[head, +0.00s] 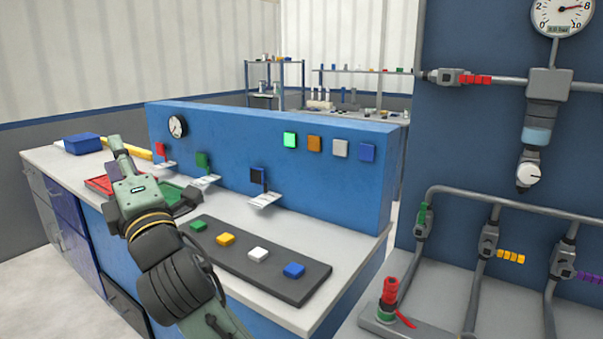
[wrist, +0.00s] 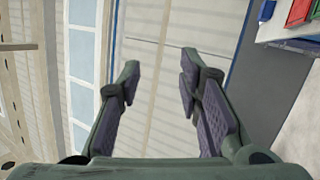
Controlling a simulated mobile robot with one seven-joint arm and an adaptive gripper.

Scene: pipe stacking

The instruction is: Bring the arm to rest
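My gripper (head: 120,155) is raised above the left part of the workbench (head: 55,158), and the arm reaches up from the bottom of the head view. In the wrist view my gripper (wrist: 159,78) has its two fingers wide apart with nothing between them. Beyond the fingers are pale wall panels and a window-like strip (wrist: 82,75). The fingers point away from the bench top, which shows only at the upper right of the wrist view.
A red tray (head: 97,184) and a green tray (head: 170,191) lie near the arm. A dark mat (head: 240,267) holds several coloured blocks. A blue panel (head: 330,185) stands behind with small shelves. A pipe wall (head: 480,140) stands at right. A blue box (head: 83,144) sits far left.

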